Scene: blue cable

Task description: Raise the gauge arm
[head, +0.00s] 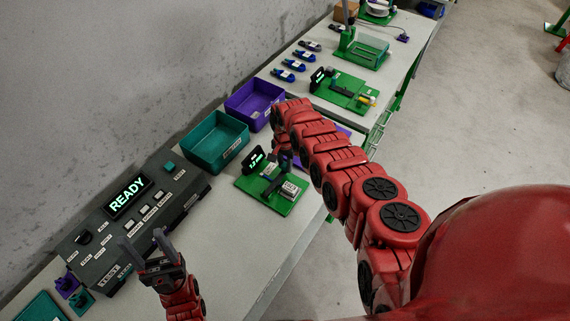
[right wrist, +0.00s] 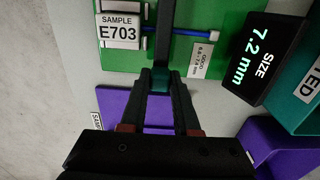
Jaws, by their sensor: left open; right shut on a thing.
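The gauge stands on a green base plate (head: 255,187) on the bench, and the plate also shows in the right wrist view (right wrist: 205,60). Its dark gauge arm (right wrist: 165,25) ends in a teal tip (right wrist: 160,80). My right gripper (right wrist: 160,82) is shut on that tip. The gauge display (right wrist: 257,60) reads SIZE 7.2 mm. In the head view my right gripper is largely hidden by my right arm. My left gripper (head: 143,242) is open and empty above the bench, by the control panel.
The dark control panel (head: 165,205) shows READY. A teal bin (head: 215,145) and a purple bin (head: 255,103) stand along the wall side. Farther back are another green station (head: 345,92) and several small blue-and-black items (head: 295,65). A purple surface (right wrist: 120,105) lies near my right gripper.

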